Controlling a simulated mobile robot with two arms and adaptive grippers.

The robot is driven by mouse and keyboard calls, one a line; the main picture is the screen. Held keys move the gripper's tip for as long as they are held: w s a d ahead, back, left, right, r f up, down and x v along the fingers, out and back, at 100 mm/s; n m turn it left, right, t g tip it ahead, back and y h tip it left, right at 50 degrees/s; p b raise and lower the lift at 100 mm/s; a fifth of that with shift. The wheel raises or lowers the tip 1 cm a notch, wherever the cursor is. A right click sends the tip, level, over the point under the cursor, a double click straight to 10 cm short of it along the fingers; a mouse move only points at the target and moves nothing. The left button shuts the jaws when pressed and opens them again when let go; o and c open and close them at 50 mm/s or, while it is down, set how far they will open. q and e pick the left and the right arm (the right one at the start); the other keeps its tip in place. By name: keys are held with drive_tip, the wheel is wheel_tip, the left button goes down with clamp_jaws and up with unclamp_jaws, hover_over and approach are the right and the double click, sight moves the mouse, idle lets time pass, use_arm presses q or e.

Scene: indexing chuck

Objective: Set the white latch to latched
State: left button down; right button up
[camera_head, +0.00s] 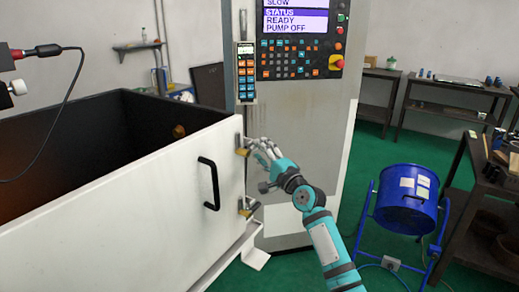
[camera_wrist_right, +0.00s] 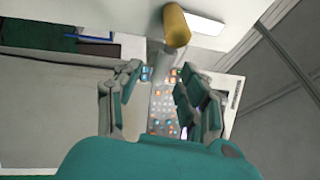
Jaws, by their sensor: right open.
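The white panel (camera_head: 150,190) of the big box has two latch fittings on its right edge. The upper latch (camera_head: 242,152) is a grey plate with a brass-coloured knob, and the lower latch (camera_head: 246,211) looks similar. I cannot tell which one is meant by white, or its setting. My right gripper (camera_head: 259,147) is open beside the upper latch. In the right wrist view a brass knob (camera_wrist_right: 176,27) sits just beyond the open fingers (camera_wrist_right: 158,78), not between them. Whether a finger touches the latch is unclear. My left gripper is not in view.
A black handle (camera_head: 209,184) stands out from the white panel. A control cabinet (camera_head: 300,130) with screen and keypad rises behind my gripper. A blue drum (camera_head: 407,200) on a stand is at right, near dark workbenches (camera_head: 450,105). Green floor lies between.

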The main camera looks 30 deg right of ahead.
drive_tip(key=shift+w+r, duration=0.1)
drive_tip(key=shift+w, duration=0.4)
clamp_jaws()
